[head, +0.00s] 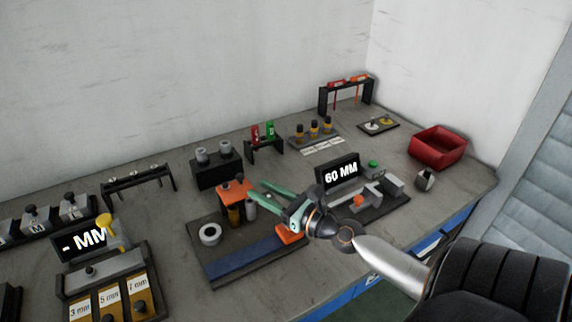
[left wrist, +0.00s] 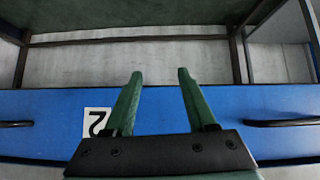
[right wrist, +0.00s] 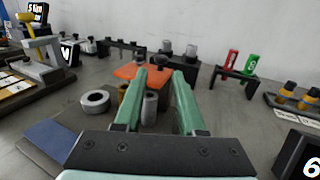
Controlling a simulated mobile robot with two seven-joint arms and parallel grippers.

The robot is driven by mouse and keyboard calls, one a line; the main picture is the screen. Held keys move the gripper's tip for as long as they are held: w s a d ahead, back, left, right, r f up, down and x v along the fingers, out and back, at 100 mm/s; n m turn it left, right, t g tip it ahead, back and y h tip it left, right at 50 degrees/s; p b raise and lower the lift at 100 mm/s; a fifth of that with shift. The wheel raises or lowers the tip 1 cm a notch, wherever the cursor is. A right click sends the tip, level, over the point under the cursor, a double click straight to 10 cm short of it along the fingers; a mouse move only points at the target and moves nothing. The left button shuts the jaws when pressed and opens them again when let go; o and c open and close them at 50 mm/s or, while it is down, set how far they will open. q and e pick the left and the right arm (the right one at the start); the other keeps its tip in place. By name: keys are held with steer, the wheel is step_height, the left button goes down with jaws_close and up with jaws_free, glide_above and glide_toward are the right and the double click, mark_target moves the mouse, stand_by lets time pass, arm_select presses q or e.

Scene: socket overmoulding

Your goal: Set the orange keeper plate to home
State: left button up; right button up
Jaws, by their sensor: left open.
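The orange keeper plate (head: 235,188) sits raised above a dark board (head: 222,270), over a brass cylinder (head: 234,215) and a grey cylinder (head: 251,208). My right gripper (head: 256,189) is open, its fingertips pointing at the plate from the right. In the right wrist view the plate (right wrist: 130,72) shows beyond the left fingertip, which hides part of it. No plate is clasped between the fingers; I cannot tell whether a fingertip touches it. My left gripper (left wrist: 160,75) is open and empty, in front of a blue drawer front (left wrist: 250,105).
A grey ring (head: 210,234) and an orange block (head: 290,234) are on the board. A 60 MM display (head: 341,173) stands on the right fixture. A black block with grey cylinders (head: 216,170) stands behind. A red bin (head: 437,147) is far right.

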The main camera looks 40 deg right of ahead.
steer(key=s, duration=0.1)
steer(key=s+b, duration=0.1)
steer(key=s, duration=0.1)
steer(key=s+b, duration=0.1)
steer(key=s, duration=0.1)
steer(key=shift+d+f, duration=0.25)
steer(key=shift+d, duration=0.15)
steer(key=shift+s+d+r+b, duration=0.1)
steer(key=shift+s+r+b, duration=0.05)
steer(key=shift+s+b, duration=0.45)
arm_select(q)
steer(key=shift+w+d+f+h, duration=0.2)
steer(key=shift+w+d+f, duration=0.2)
steer(key=shift+d, duration=0.25)
steer(key=shift+w+d+f+h, duration=0.2)
steer(key=shift+w+d+f, duration=0.15)
steer(key=shift+d, duration=0.25)
arm_select(e)
steer(key=shift+s+r, duration=0.1)
steer(key=shift+s, duration=0.1)
arm_select(q)
steer(key=shift+a, duration=0.15)
